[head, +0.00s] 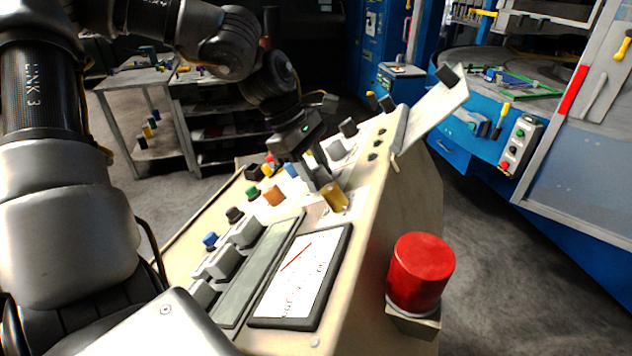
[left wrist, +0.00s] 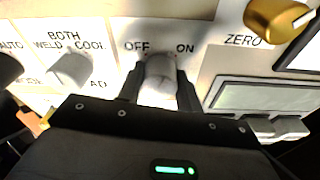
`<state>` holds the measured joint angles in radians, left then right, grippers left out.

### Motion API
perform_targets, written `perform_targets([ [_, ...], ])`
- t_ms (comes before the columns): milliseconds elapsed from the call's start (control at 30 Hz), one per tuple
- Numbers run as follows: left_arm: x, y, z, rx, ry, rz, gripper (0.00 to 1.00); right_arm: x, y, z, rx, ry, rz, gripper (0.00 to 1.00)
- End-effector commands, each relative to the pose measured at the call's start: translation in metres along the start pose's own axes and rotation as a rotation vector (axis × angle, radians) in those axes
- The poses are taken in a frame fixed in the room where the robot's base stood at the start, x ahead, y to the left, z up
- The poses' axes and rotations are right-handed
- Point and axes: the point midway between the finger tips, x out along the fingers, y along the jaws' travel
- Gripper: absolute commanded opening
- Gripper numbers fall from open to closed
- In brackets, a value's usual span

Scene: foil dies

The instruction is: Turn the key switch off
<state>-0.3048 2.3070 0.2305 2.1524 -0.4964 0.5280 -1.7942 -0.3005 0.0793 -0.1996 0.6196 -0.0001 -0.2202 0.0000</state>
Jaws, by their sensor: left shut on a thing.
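The key switch (left wrist: 160,72) shows in the left wrist view as a pale grey knob below the labels OFF and ON on the cream panel. My left gripper (left wrist: 159,92) has one finger on each side of the knob and is shut on it. The exact angle of the knob is hard to tell. In the head view my left gripper (head: 316,176) reaches down to the sloping console (head: 376,215), and it mostly hides the switch there. My right gripper is not in view.
A gold ZERO knob (left wrist: 279,17) stands right of the switch, and a grey selector knob (left wrist: 72,68) stands left of it. The console also bears a dial meter (head: 300,275), several coloured buttons and a large red button (head: 420,270). A blue workbench (head: 455,150) stands behind right.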

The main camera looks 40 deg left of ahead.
Motion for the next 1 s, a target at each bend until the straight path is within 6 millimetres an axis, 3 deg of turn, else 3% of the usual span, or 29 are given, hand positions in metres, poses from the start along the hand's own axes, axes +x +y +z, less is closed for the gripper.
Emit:
perform_targets([
  [33,0.005,0.0,-0.003,-0.042,0.001,-0.004,0.12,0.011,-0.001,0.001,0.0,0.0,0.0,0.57],
  [300,0.004,0.001,-0.002,-0.296,0.001,-0.044,0.12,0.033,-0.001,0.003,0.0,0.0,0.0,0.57],
  [1000,0.002,0.003,-0.003,-0.94,0.0,-0.145,0.12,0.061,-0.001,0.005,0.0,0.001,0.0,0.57],
])
